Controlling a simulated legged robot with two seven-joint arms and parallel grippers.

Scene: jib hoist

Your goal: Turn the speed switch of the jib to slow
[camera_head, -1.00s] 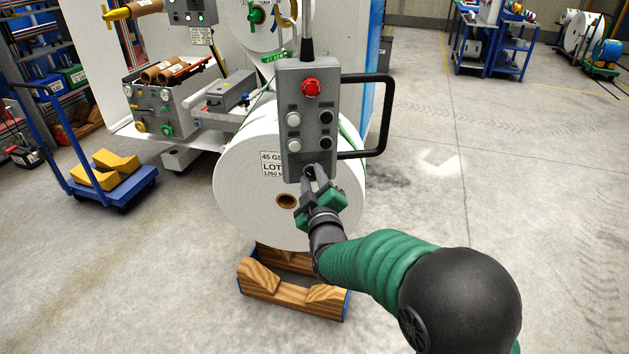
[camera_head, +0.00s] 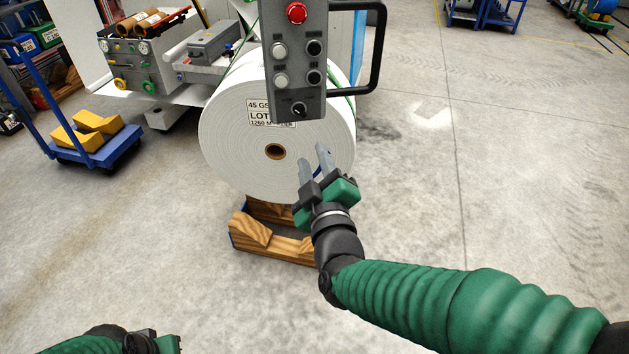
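The grey control pendant (camera_head: 294,60) hangs in front of a large white roll, with a red button at its top and two rows of buttons. The speed switch (camera_head: 299,109) is the dark rotary knob at its lower end; its exact setting is too small to read. My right gripper (camera_head: 313,155) is below the pendant, apart from the switch, with its two grey fingers spread and nothing between them. My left gripper (camera_head: 150,342) shows only in part at the bottom left edge; its fingers cannot be made out clearly.
A black handle (camera_head: 376,50) sticks out on the pendant's right. The white roll (camera_head: 235,130) stands behind it over a wooden cradle (camera_head: 275,245). A blue cart (camera_head: 100,150) with yellow blocks is at left.

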